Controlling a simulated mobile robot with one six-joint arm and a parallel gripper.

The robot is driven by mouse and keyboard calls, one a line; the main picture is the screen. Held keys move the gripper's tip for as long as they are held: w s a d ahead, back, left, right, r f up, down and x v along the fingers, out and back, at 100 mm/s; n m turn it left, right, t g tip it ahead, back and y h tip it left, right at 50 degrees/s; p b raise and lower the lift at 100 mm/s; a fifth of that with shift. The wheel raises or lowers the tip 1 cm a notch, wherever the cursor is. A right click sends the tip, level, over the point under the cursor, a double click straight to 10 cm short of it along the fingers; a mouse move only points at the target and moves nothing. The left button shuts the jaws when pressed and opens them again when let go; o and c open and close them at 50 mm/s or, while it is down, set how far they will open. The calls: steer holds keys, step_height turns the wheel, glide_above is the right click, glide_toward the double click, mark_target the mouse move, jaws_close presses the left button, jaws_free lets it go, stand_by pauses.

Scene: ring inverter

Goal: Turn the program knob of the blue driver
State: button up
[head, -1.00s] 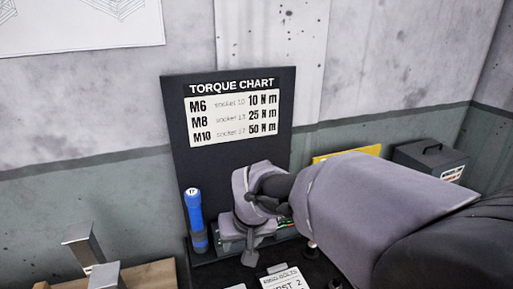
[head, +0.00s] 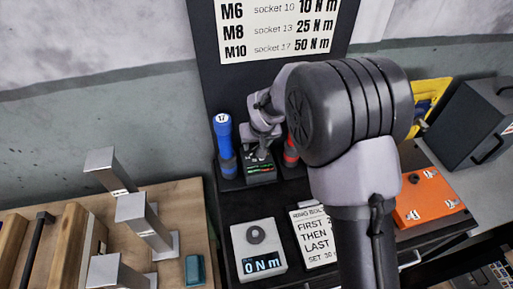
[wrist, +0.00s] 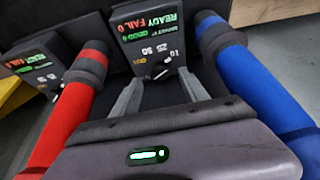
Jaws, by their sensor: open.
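The blue driver (head: 225,148) stands upright in the dark rack, with a 17 label on top. It also shows at the right of the wrist view (wrist: 258,70). A dark control box (head: 260,170) stands between it and the red driver. In the wrist view this box (wrist: 132,42) has a lit READY / FAIL 0 display and a round knob (wrist: 161,71) with numbers around it. My gripper (wrist: 160,78) is open, its fingers either side of the space before the knob. I cannot tell if they touch it. In the head view my gripper (head: 263,142) is above the box.
The red driver (head: 290,150) stands to the right, with a second control box (wrist: 42,68) beyond it. A torque tester (head: 258,249) reads 0 N m. An instruction card (head: 312,238), an orange case (head: 428,195) and metal posts (head: 142,220) stand around.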

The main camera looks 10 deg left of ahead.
mark_target(256, 147)
steer(key=shift+x, duration=1.55)
jaws_close()
